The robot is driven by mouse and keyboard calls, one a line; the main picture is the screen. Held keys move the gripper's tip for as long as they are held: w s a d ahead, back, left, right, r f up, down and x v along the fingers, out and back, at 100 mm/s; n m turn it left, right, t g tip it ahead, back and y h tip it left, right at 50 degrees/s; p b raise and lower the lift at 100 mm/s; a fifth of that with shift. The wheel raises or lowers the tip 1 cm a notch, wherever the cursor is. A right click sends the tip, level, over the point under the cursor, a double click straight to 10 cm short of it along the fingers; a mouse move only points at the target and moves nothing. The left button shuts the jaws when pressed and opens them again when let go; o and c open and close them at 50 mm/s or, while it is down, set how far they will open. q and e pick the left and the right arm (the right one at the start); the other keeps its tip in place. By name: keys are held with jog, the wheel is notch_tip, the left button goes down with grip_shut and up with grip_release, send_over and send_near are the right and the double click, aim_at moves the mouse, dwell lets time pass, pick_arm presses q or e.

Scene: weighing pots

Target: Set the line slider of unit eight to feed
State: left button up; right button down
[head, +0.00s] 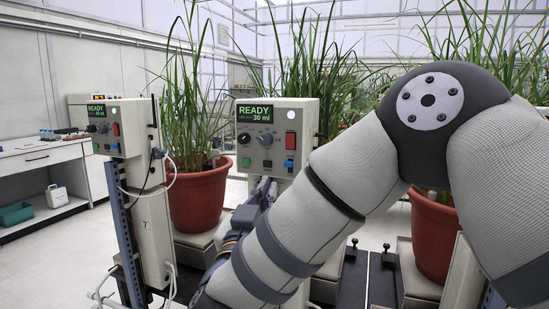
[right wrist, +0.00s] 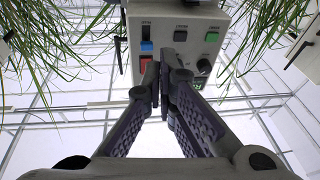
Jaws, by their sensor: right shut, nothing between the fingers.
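The middle control unit (head: 255,110) is a beige box with a READY screen showing 30 ml. Its number is not readable, so I cannot tell whether it is unit eight. Its small blue slider (head: 289,163) sits below the red switch (head: 291,141); the set position is unclear. The right wrist view shows the panel upside down, with the blue slider (right wrist: 147,46) just beyond the fingertips. My right gripper (right wrist: 164,88) is shut and empty, in front of the panel. In the head view, it is just below the box, partly hidden by my arm. My left gripper is out of view.
A similar unit (head: 117,126) stands on a post at the left. Potted grasses stand around the units, including a red-brown pot (head: 198,197) between them. A white bench (head: 42,160) is at far left. My right arm covers much of the right side.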

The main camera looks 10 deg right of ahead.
aim_at(291, 146)
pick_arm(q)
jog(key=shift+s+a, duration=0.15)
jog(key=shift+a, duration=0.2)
pick_arm(e)
notch_tip(291, 146, up, 6)
jog(key=s+m+h, duration=0.2)
jog(key=h, duration=0.1)
jog(key=shift+a+g, duration=0.2)
jog(key=shift+g, duration=0.1)
jog(key=shift+m, duration=0.3)
jog(key=x, duration=1)
jog(key=shift+w+d+b, duration=0.15)
jog(key=shift+b, duration=0.15)
notch_tip(291, 146, down, 3)
jog(key=shift+f, duration=0.1)
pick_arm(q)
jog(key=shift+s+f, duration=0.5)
pick_arm(e)
jog(key=shift+s+f, duration=0.2)
jog(key=shift+f, duration=0.2)
jog(key=shift+w, duration=0.1)
